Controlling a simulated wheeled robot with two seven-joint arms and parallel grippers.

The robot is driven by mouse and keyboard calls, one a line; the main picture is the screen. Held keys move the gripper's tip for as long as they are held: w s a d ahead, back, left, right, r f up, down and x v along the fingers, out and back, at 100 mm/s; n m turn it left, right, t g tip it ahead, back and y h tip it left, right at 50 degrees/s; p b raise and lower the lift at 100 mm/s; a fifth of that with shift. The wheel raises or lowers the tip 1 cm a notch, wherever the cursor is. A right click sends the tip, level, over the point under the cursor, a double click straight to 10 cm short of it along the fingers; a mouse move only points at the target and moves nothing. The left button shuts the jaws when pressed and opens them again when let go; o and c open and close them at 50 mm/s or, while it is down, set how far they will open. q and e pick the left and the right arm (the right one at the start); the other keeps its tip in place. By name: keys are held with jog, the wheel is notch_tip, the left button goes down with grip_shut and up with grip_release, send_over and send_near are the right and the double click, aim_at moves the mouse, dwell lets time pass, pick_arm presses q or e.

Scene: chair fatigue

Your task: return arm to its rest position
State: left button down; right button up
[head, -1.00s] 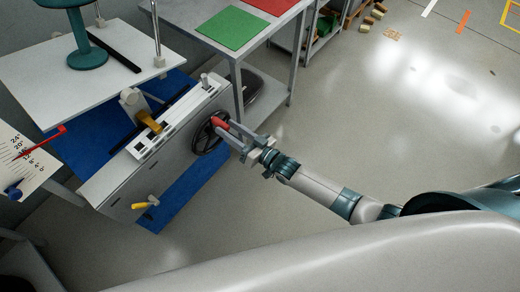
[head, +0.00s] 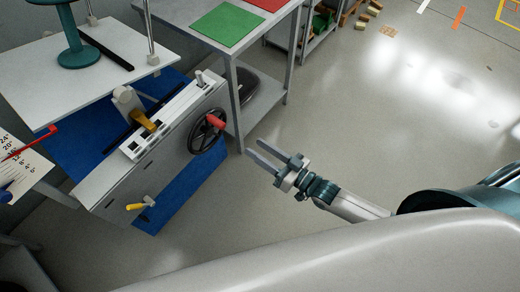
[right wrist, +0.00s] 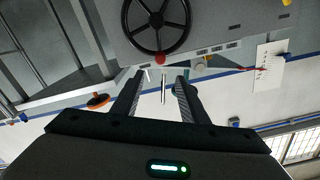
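My right gripper (head: 262,157) is open and empty in the head view, in free air to the right of the machine's black handwheel (head: 207,132). In the right wrist view its two fingers (right wrist: 158,88) stand apart with nothing between them. The handwheel also shows in the right wrist view (right wrist: 183,27), with its red knob (right wrist: 160,59) just beyond the fingertips. In the head view the red knob (head: 215,121) is clear of the gripper by a visible gap. My left gripper is not in view.
The grey test machine (head: 170,165) stands on a blue base (head: 190,190), with a yellow-handled lever (head: 136,206) low on its front. A grey table with a green mat (head: 228,24) and red mat stands behind. Open floor lies right.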

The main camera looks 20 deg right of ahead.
jog(key=shift+f, duration=0.1)
dwell(0.4)
jog(key=s+d+f+g+h, duration=0.2)
jog(key=d+f+h, duration=0.1)
jog(key=f, duration=0.8)
jog(key=s+d+f+g+h, duration=0.1)
jog(key=s+d+f+h, duration=0.2)
jog(key=f, duration=0.7)
jog(key=s+f+g+h, duration=0.3)
jog(key=s+f+g, duration=0.3)
jog(key=s+f, duration=1.2)
jog(key=s, duration=0.2)
jog(key=shift+s+d+f, duration=0.15)
jog(key=shift+s+f, duration=0.1)
jog(key=shift+s, duration=0.15)
